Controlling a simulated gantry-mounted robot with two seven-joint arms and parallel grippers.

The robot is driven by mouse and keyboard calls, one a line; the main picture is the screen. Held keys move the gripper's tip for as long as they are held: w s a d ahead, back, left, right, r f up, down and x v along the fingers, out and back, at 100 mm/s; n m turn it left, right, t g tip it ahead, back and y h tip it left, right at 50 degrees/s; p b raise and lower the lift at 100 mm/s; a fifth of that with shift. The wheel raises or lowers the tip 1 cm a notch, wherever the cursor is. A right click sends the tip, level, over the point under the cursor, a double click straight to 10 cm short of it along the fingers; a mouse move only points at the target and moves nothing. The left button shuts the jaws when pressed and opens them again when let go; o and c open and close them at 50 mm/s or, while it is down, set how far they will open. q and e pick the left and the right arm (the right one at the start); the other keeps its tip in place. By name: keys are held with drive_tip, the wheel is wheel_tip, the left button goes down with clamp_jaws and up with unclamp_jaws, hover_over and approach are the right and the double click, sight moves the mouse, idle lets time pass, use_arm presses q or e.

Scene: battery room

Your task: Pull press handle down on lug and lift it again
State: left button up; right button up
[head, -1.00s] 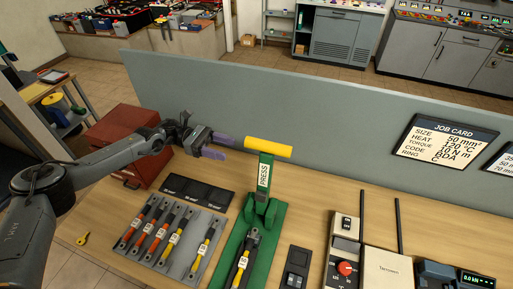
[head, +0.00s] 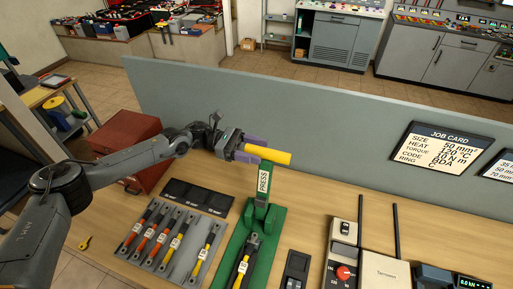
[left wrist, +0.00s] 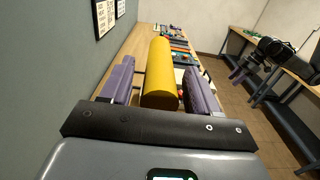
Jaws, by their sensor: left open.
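The green press (head: 263,222) stands upright on the bench with its PRESS-labelled lever raised. Its yellow handle bar (head: 275,157) lies crosswise on top of the lever. A cable with a lug (head: 243,264) lies in the press base; its far end is hard to make out. My left gripper (head: 258,150) is open, its purple fingers on either side of the handle's left end. In the left wrist view the yellow handle (left wrist: 159,75) runs between the two fingers, with a gap visible on each side. My right gripper (left wrist: 239,74) shows small at the right there; its jaw state is unclear.
A grey tray (head: 190,262) with several cables lies left of the press, with a dark panel (head: 197,196) behind it. A red toolbox (head: 125,140) stands at the left. Instruments (head: 342,270) stand right. A grey partition (head: 330,140) rises behind.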

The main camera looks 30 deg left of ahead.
use_arm(q)
drive_tip(key=shift+d, duration=0.35)
drive_tip(key=shift+c, duration=0.2)
clamp_jaws()
